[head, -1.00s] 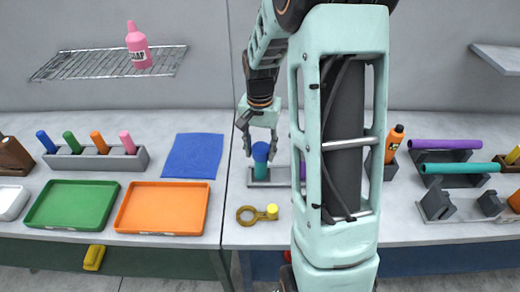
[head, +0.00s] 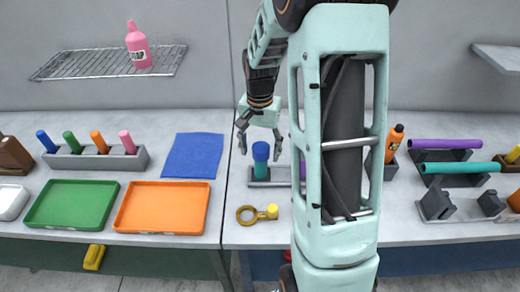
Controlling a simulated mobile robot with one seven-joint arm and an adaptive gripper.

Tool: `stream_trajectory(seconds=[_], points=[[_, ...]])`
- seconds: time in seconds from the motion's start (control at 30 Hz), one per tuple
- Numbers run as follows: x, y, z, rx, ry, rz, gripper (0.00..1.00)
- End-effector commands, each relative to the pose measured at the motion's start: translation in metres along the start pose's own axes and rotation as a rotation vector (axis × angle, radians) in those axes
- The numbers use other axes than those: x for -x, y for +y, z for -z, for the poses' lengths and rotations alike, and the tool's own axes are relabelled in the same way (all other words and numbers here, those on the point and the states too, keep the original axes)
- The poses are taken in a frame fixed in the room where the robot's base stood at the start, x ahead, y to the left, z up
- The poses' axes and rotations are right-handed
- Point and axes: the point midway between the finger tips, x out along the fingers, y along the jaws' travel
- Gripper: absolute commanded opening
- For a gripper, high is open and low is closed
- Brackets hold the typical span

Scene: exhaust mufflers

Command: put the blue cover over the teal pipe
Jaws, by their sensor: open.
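The blue cover (head: 261,151) sits on top of an upright teal pipe (head: 261,171), with the pipe's lower part showing beneath it. The pipe stands in a grey holder (head: 284,183) on the bench. My gripper (head: 259,146) points down with its fingers spread wide, one to each side of the cover and apart from it. It holds nothing. My arm hides the right part of the holder. Another teal pipe (head: 460,168) lies level on grey supports at the right.
A purple pipe (head: 445,144) lies behind the level teal one. A brass ring part with a yellow end (head: 246,215) lies in front of the holder. A blue cloth (head: 193,155) and an orange tray (head: 162,208) are to the left. A wire shelf (head: 90,64) is above.

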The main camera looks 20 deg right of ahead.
Motion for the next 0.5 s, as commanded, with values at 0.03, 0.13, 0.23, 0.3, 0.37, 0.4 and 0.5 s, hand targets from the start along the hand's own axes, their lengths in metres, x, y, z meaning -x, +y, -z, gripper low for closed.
stream_trajectory(seconds=[0.03,0.13,0.23,0.3,0.37,0.4,0.5], points=[[0.003,0.0,0.001,0.0,0.002,0.001,0.6],[0.013,-0.001,0.001,0.0,0.004,0.002,0.6],[0.032,0.0,0.001,0.0,0.006,0.002,0.6],[0.048,-0.001,0.002,0.0,0.007,0.002,0.6],[0.061,0.0,0.002,-0.001,0.006,0.002,0.6],[0.07,-0.001,0.002,-0.001,0.006,0.002,0.6],[0.089,-0.001,0.001,-0.001,0.005,0.003,0.6]])
